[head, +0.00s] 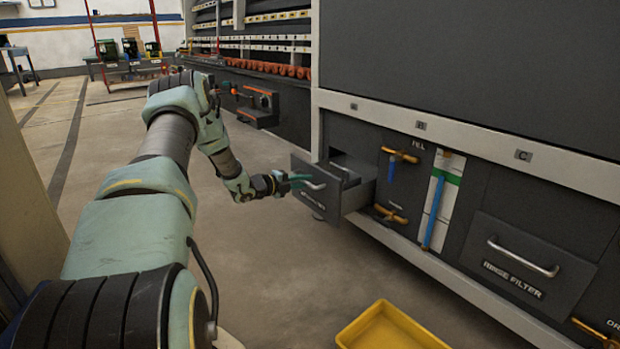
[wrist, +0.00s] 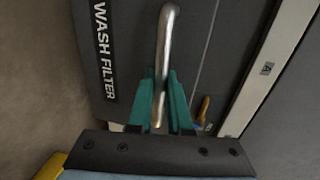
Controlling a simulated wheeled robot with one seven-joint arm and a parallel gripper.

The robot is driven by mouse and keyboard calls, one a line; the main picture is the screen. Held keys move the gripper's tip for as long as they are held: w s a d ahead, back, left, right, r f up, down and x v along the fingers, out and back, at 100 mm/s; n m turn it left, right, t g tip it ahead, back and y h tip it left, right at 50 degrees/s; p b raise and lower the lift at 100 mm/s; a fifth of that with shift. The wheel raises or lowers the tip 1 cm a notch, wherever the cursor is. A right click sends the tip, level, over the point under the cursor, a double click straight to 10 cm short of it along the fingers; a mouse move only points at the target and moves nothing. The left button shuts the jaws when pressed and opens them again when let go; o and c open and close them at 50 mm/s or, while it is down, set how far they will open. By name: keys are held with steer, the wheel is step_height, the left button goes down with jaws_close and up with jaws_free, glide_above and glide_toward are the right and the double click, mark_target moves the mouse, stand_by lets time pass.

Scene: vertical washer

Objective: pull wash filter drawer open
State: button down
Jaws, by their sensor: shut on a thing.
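The wash filter drawer (head: 315,190) is pulled part way out of the dark machine front in the head view, with its open top showing. Its label and dark front panel (wrist: 105,55) also show in the wrist view. The curved metal drawer handle (head: 314,185) is on its front; in the wrist view the handle (wrist: 166,40) runs down between my fingers. My gripper (head: 290,182) has teal fingers and is shut on the handle; the fingers also show in the wrist view (wrist: 161,100).
The closed rinse filter drawer (head: 505,280) is to the right. Brass-coloured valves (head: 400,155) and a blue-and-green gauge strip (head: 437,205) sit between the drawers. A yellow tray (head: 390,330) is on the floor in front. Floor left of the drawer is clear.

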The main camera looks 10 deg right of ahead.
steer(key=shift+a, duration=0.2)
steer(key=c, duration=0.9)
jaws_free()
steer(key=shift+o, duration=0.2)
steer(key=p+v, duration=0.3)
steer(key=v, duration=0.7)
steer(key=shift+s+a+p, duration=0.3)
steer(key=shift+r, duration=0.1)
